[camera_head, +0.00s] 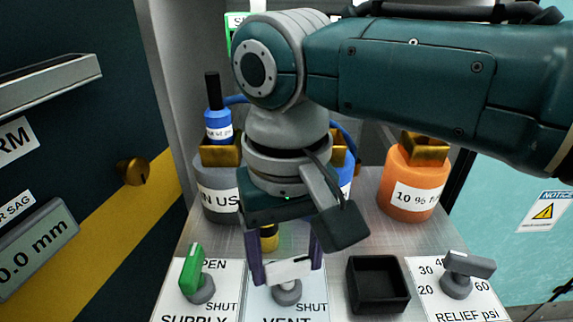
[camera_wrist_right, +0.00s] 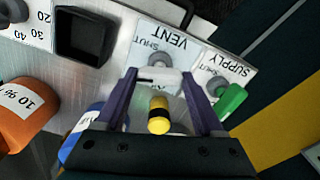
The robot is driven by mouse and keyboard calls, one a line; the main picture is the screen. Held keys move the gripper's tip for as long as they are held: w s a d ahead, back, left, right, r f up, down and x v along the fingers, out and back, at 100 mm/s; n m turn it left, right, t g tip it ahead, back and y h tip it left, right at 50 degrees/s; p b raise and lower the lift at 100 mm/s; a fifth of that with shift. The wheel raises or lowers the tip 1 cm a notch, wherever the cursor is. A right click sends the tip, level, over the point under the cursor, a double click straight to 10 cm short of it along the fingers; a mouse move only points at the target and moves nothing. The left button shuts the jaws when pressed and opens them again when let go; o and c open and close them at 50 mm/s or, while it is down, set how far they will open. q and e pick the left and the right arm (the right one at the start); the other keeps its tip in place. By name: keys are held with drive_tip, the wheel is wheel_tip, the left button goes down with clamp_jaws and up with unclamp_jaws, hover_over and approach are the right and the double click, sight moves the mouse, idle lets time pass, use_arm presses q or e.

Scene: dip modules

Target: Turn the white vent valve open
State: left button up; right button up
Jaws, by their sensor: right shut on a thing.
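The white vent valve (camera_head: 288,271) sits on the VENT plate at the front of the bench. Its bar handle lies roughly crosswise, tilted slightly up to the right, on a grey knob. My right gripper (camera_head: 286,266) reaches down from above and is shut on the handle, with one purple finger at each end. In the wrist view the handle (camera_wrist_right: 155,80) shows between the two fingers (camera_wrist_right: 163,82). The VENT plate (camera_wrist_right: 165,40) carries the word SHUT; part of its other lettering is hidden. My left gripper is not in view.
The green supply handle (camera_head: 191,268) stands close on the left. A black open box (camera_head: 378,284) and the grey relief knob (camera_head: 468,272) are on the right. An orange bottle (camera_head: 414,183), a grey bottle (camera_head: 217,203) and a yellow-and-black top (camera_wrist_right: 158,115) stand behind.

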drive_tip(key=shift+r+n+p, duration=0.1)
drive_tip(key=shift+n+p, duration=0.25)
drive_tip(key=shift+n, duration=0.65)
drive_tip(key=n+p, duration=0.1)
drive_tip(key=n, duration=0.3)
drive_tip(key=shift+n, duration=0.3)
drive_tip(key=n, duration=0.5)
drive_tip(key=shift+n+p, duration=0.3)
drive_tip(key=shift+n, duration=0.1)
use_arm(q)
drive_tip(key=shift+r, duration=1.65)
use_arm(e)
drive_tip(key=shift+n, duration=1.1)
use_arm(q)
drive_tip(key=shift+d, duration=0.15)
